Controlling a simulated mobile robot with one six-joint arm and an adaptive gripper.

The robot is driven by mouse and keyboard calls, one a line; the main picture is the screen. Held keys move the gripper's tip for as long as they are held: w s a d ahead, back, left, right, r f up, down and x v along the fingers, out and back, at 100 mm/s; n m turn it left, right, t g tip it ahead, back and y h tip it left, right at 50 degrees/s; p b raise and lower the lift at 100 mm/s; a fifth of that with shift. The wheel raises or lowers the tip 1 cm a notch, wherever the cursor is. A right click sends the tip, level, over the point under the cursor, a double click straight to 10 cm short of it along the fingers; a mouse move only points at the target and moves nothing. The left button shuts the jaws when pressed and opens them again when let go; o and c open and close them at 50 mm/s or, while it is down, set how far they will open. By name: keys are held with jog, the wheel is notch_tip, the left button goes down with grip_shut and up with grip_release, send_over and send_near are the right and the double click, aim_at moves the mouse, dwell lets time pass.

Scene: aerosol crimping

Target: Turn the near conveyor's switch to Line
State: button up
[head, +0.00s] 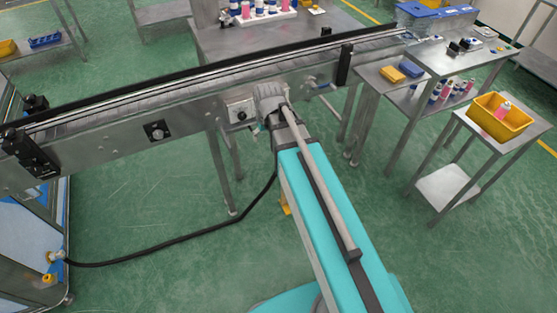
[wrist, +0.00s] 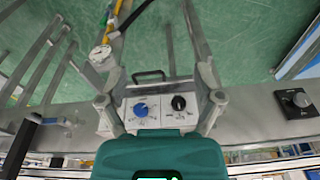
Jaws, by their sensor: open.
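The near conveyor (head: 190,105) runs across the head view. A control box (head: 240,110) hangs on its side, partly hidden by my arm's end. In the wrist view the box (wrist: 160,118) shows a blue knob (wrist: 140,109) on the left and a black knob (wrist: 178,102) on the right. A separate dark switch plate with a round knob (wrist: 298,99) is at the right; it also shows in the head view (head: 157,130). The labels are too small to read. My gripper (wrist: 160,80) is open and empty, its fingers either side of the box; contact cannot be told.
A gauge (wrist: 99,54) and yellow hose (wrist: 116,20) are beside the left finger in the wrist view. A black cable (head: 170,243) runs across the floor. A side table with a yellow bin (head: 500,120) stands at right. The green floor in front is mostly clear.

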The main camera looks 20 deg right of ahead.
jog(key=s+d+f+g+b, duration=0.1)
jog(key=s+f+b, duration=0.1)
jog(key=s, duration=0.6)
jog(key=shift+s+d+f+m+g, duration=0.2)
jog(key=shift+s+d+m+g, duration=0.1)
jog(key=shift+s+d+m, duration=0.1)
jog(key=shift+a, duration=0.1)
jog(key=shift+s, duration=0.45)
dwell(0.7)
